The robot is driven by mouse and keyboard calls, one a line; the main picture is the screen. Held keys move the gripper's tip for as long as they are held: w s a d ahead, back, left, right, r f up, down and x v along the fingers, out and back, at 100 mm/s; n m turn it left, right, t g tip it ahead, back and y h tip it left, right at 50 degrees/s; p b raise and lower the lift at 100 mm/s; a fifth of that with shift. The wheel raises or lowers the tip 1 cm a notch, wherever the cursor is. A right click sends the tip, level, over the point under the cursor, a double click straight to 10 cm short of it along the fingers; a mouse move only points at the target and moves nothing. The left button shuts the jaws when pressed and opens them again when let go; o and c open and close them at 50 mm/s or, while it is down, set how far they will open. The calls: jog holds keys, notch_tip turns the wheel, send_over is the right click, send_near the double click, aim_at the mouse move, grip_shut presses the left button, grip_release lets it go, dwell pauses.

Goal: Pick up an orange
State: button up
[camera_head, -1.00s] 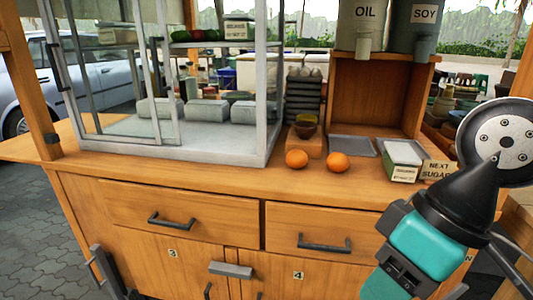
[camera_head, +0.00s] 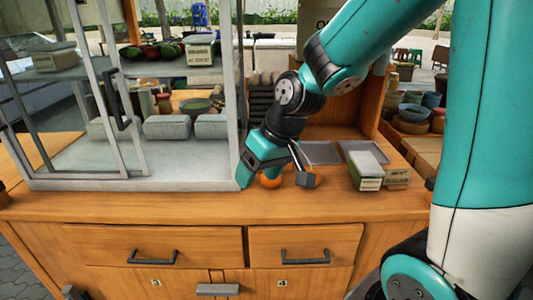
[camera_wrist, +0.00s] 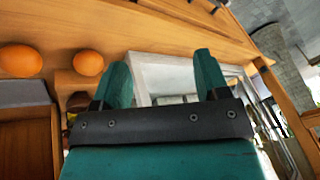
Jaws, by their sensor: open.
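Two oranges sit on the wooden counter. In the head view, one orange (camera_head: 270,181) shows beside my gripper and the other (camera_head: 315,169) is mostly hidden behind a dark part on my wrist. In the wrist view, both lie at the upper left, one orange (camera_wrist: 88,63) close to the left finger and the other orange (camera_wrist: 20,59) farther out. My gripper (camera_head: 244,181) points down near the glass case corner, left of the oranges. In the wrist view my gripper (camera_wrist: 163,75) is open, its teal fingers apart, with no orange between them.
A glass display case (camera_head: 130,185) stands close on the left. Grey trays (camera_head: 318,152), a white-topped box (camera_head: 364,168) and a small sign (camera_head: 397,176) are to the right. A wooden shelf box (camera_head: 340,110) stands behind. The counter's front strip is clear.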

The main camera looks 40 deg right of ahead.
jog(key=w+d+r+m+t+h+p, duration=0.1)
jog(key=w+d+m+p, duration=0.15)
jog(key=d, duration=0.45)
jog(key=w+d+r+m+h+p, duration=0.1)
jog(key=w+d+r+p, duration=0.15)
jog(key=d, duration=0.35)
jog(key=x, duration=0.8)
jog(key=d+p+x, duration=0.1)
jog(key=x, duration=0.3)
jog(key=shift+f, duration=0.45)
jog(key=shift+w+p+x, duration=0.15)
jog(key=shift+p+x, duration=0.2)
jog(key=shift+x, duration=1.05)
jog(key=shift+w+p+x, duration=0.1)
jog(key=shift+p+x, duration=0.25)
jog(key=shift+x, duration=1.05)
jog(key=shift+r, duration=0.1)
jog(key=c, duration=0.6)
jog(key=shift+r, duration=0.1)
